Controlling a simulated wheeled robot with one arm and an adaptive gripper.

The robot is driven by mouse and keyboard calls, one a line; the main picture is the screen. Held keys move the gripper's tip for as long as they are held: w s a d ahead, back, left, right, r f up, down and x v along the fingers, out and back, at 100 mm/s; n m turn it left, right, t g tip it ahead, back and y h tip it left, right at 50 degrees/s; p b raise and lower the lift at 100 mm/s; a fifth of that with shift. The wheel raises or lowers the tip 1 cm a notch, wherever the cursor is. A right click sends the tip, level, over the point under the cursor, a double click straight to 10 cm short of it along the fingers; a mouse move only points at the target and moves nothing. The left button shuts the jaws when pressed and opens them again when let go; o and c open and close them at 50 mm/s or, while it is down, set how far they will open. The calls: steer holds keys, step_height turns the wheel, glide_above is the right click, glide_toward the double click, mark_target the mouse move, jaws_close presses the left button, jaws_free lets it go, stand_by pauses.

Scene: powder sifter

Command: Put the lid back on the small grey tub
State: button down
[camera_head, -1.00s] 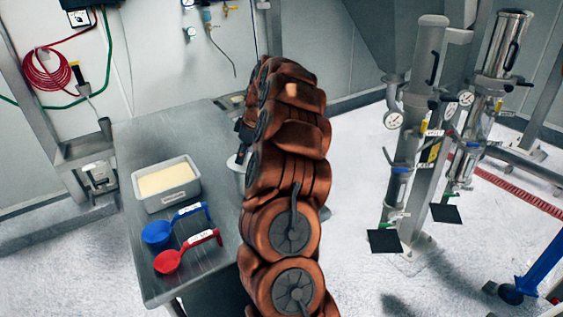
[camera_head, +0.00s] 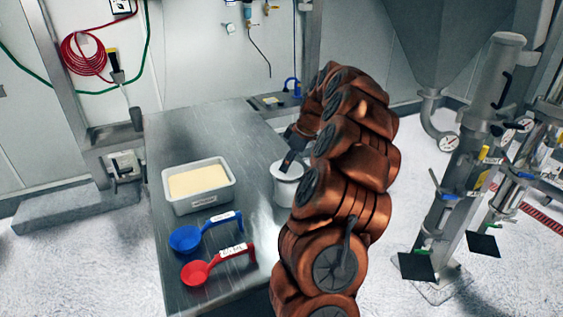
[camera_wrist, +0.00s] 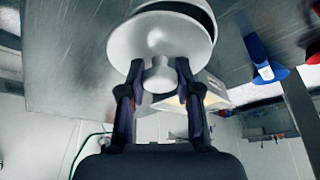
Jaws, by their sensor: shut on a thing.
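The small grey tub (camera_head: 286,191) stands on the steel table's right side, partly hidden by my arm in the head view. My gripper (camera_wrist: 159,78) is shut on the knob of the round grey lid (camera_wrist: 150,40). In the wrist view the lid hangs at the tub's mouth, and a dark gap (camera_wrist: 197,10) shows between lid and tub along one side. In the head view the lid (camera_head: 288,171) is at the tub's top, with my gripper (camera_head: 290,161) just above. I cannot tell whether the lid touches the rim.
A grey bin (camera_head: 198,203) of pale powder stands left of the tub on the table (camera_head: 215,135). A blue scoop (camera_head: 186,239) and a red scoop (camera_head: 196,272) lie in front of the bin. The table's back part is mostly clear.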

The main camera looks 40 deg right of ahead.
steer(key=shift+s+a, duration=0.1)
steer(key=shift+s, duration=0.35)
steer(key=shift+r, duration=0.2)
steer(key=shift+s+a+r+b, duration=0.3)
steer(key=shift+s+b, duration=0.1)
steer(key=shift+b, duration=0.15)
stand_by(0.5)
steer(key=shift+s+f+b, duration=0.15)
steer(key=shift+f+b, duration=0.25)
steer(key=shift+b, duration=0.65)
stand_by(1.0)
stand_by(0.4)
steer(key=shift+c, duration=1.2)
jaws_free()
steer(key=shift+r, duration=0.15)
